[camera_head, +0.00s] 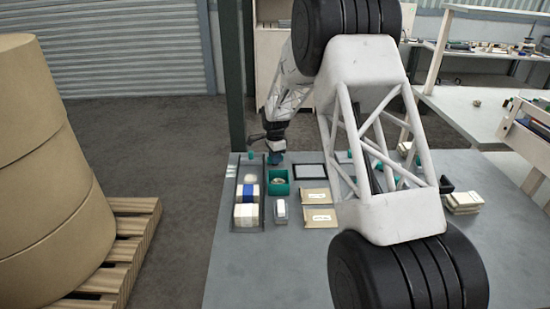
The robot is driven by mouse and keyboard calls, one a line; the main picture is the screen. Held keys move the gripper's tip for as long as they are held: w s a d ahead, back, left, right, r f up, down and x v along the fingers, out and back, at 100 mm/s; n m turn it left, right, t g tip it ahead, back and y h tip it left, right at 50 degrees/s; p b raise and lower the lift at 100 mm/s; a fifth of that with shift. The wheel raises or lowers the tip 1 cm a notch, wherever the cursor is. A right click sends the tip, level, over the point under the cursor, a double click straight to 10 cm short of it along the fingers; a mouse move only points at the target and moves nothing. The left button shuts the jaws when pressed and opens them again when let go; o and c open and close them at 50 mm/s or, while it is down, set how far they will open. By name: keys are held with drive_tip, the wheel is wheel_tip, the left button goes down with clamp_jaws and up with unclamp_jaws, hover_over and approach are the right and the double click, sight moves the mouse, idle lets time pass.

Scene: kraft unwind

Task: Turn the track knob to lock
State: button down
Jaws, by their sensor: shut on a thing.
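My gripper (274,156) is small in the view, pointing down at the far left part of the grey table, just behind the green bin. It is shut on a small bluish piece low between its fingers, which looks like the track knob; the fingers hide much of it, and I cannot tell its turn angle. A dark-edged track (238,194) runs from front to back along the table's left side, left of the gripper. A small teal piece (251,155) stands at the track's far end, apart from the gripper.
The green bin (267,189) stands just in front of the gripper. White-and-blue packs (247,214) lie in the track. Kraft envelopes (319,218), a dark-framed panel (310,171) and stacked pads (463,202) lie rightward. Large kraft rolls (45,170) stand on a pallet (130,240) at left.

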drive_tip(key=n, duration=1.3)
idle(0.4)
drive_tip(key=c, duration=1)
unclamp_jaws()
drive_tip(key=shift+c, duration=0.2)
drive_tip(key=shift+r, duration=0.1)
drive_tip(key=shift+r, duration=3.8)
